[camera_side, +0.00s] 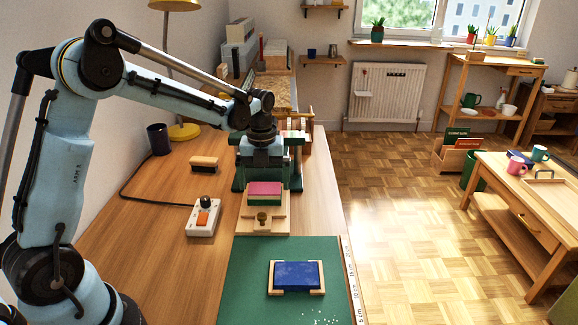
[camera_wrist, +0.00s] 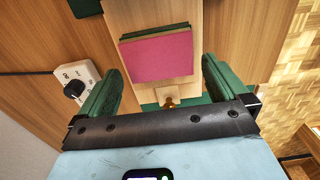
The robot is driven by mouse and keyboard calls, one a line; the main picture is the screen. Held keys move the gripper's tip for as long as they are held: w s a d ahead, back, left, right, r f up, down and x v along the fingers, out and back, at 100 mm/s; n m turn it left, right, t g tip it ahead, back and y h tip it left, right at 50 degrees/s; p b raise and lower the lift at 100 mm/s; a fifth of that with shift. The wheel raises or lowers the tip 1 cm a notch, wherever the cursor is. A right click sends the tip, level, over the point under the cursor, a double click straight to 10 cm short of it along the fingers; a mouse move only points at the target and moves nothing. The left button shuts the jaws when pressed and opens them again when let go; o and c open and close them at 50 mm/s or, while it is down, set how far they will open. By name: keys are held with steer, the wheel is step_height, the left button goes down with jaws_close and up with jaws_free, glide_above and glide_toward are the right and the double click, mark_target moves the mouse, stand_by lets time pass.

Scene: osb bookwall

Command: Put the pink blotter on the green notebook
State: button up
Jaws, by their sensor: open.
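The pink blotter (camera_side: 265,187) lies flat on top of a green block, which looks like the green notebook (camera_side: 265,199), on a pale wooden stand (camera_side: 243,222) with a brass knob in front. In the wrist view the pink blotter (camera_wrist: 158,57) covers most of the green notebook (camera_wrist: 154,31), of which a strip shows along the far edge. My gripper (camera_side: 267,180) is open, its green jaws wide apart, just behind and above the blotter in the side view.
A blue book (camera_side: 297,274) rests in a wooden holder on the green mat (camera_side: 245,280) in front. A white switch box (camera_side: 203,217) and a wooden-backed brush (camera_side: 204,163) lie to the left. The desk's right edge is close by.

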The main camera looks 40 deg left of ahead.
mark_target(264, 190)
step_height(264, 190, up, 10)
steer(key=s+d+f+n+t, duration=0.1)
steer(key=s+d+n+t, duration=0.2)
steer(key=s+n, duration=0.4)
steer(key=s+d+f+n+t, duration=0.1)
steer(key=s+d+n+t, duration=0.3)
steer(key=n, duration=1.6)
steer(key=s+d, duration=0.1)
steer(key=s, duration=0.3)
steer(key=shift+d, duration=0.25)
steer(key=shift+c, duration=0.5)
